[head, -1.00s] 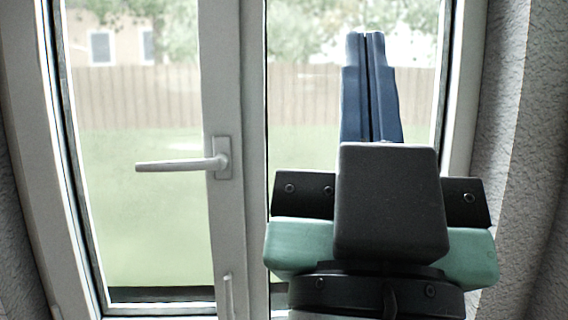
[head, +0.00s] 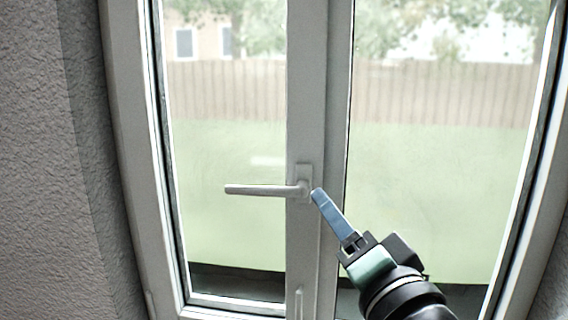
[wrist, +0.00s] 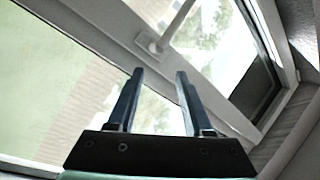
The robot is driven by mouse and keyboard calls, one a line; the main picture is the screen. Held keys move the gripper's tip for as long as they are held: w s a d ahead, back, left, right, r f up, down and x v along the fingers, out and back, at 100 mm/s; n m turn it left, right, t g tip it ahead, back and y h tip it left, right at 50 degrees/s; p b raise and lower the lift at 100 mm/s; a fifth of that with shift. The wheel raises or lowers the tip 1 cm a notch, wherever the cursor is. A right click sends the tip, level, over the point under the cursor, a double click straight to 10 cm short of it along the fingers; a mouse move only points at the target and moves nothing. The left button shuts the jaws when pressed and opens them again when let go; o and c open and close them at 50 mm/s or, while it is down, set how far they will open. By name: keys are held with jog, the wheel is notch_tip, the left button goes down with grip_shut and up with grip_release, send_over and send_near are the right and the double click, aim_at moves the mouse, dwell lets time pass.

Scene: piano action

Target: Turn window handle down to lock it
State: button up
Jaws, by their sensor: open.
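The white window handle (head: 262,190) points left, about horizontal, from its base plate (head: 304,183) on the middle frame post. In the wrist view the handle (wrist: 178,22) shows beyond the fingertips, partly cut off by the top edge. My gripper (head: 317,195) has blue fingers pointing up and left, with the tips just right of the base plate in the head view. In the wrist view my gripper (wrist: 160,74) is open, with a clear gap between its fingers and nothing in it. I cannot tell whether a fingertip touches the post.
The white window frame (head: 128,120) surrounds two glass panes. A second, lower handle (head: 299,302) sits on the middle post near the bottom edge. A grey textured wall (head: 45,160) is at the left. The space left of and below the handle looks clear.

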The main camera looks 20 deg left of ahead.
aim_at(253, 192)
jog(key=w+a+g+y+p, duration=0.1)
jog(key=a+g+p, duration=0.1)
jog(key=a, duration=0.2)
jog(key=w+a+g+y+p, duration=0.1)
jog(key=a+g+p, duration=0.1)
jog(key=a, duration=0.3)
jog(key=w+a+m+g+y+p, duration=0.1)
jog(key=a+y+p, duration=0.1)
jog(key=a+p, duration=0.1)
jog(key=shift+w+a+g, duration=0.1)
jog(key=shift+a+g, duration=0.3)
jog(key=shift+a, duration=0.5)
jog(key=shift+w+a, duration=0.3)
jog(key=shift+a, duration=0.2)
jog(key=shift+f, duration=0.1)
grip_shut()
